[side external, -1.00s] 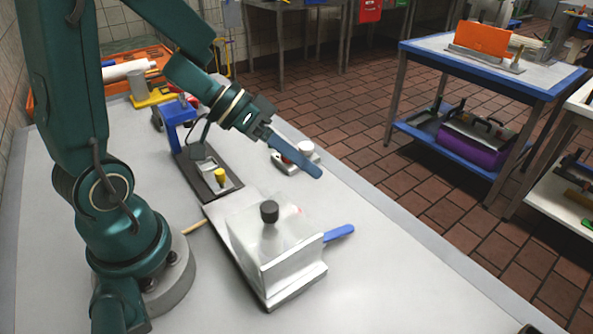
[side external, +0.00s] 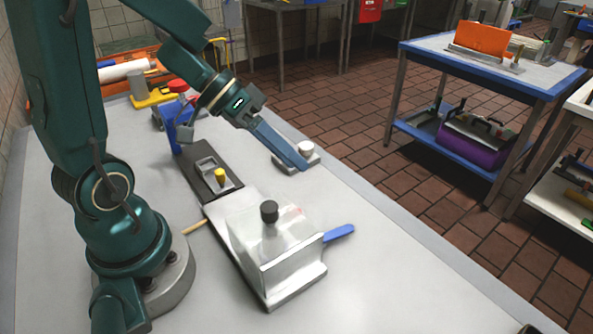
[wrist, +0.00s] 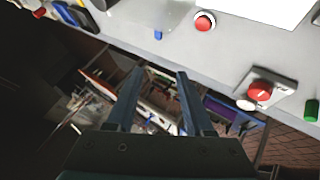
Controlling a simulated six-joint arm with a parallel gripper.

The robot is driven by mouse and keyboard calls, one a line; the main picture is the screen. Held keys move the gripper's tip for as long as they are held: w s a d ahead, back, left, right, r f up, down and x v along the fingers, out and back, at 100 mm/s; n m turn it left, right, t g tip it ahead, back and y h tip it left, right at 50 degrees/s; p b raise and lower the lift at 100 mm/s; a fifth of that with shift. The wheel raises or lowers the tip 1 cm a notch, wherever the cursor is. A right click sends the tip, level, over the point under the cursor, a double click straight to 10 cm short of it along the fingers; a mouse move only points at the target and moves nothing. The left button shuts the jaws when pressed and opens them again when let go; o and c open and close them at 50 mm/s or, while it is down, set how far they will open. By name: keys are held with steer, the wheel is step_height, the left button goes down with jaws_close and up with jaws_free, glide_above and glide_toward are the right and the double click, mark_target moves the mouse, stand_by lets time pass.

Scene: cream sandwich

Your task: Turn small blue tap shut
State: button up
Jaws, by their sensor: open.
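My gripper (side external: 300,160) reaches over the table from the upper left, with its blue-grey fingers slanting down to the right. In the wrist view the two fingers (wrist: 155,75) stand apart with nothing between them. In the side view the fingertips overlap a small metal plate (side external: 283,165) with a white cap (side external: 305,147); whether they touch is unclear. I cannot tell for sure which part is the small blue tap. A blue handle (side external: 339,233) sticks out beside a clear box.
The clear box (side external: 275,248) with a black knob (side external: 269,211) sits on a metal board. A dark tray (side external: 205,170) with a yellow knob (side external: 220,175) lies behind it. The wrist view shows a red knob (wrist: 260,92) by the table edge. The right front table is free.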

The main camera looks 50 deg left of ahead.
steer(key=w+d+r+t+y, duration=0.1)
steer(key=w+r+t, duration=0.25)
steer(key=r, duration=0.25)
steer(key=w+d+r+t+y, duration=0.1)
steer(key=w+r+t+y, duration=0.1)
steer(key=r+t, duration=0.3)
steer(key=shift+s+a+r+n+y, duration=0.25)
steer(key=shift+a+r+n+y, duration=0.35)
steer(key=shift+a+y, duration=0.15)
steer(key=shift+s+a+r+n+y, duration=0.25)
steer(key=shift+a+r+n+y, duration=0.35)
steer(key=shift+y, duration=0.25)
steer(key=shift+s+a+r+n+y, duration=0.25)
steer(key=shift+a+r+n+y, duration=0.3)
steer(key=shift+a+y, duration=0.25)
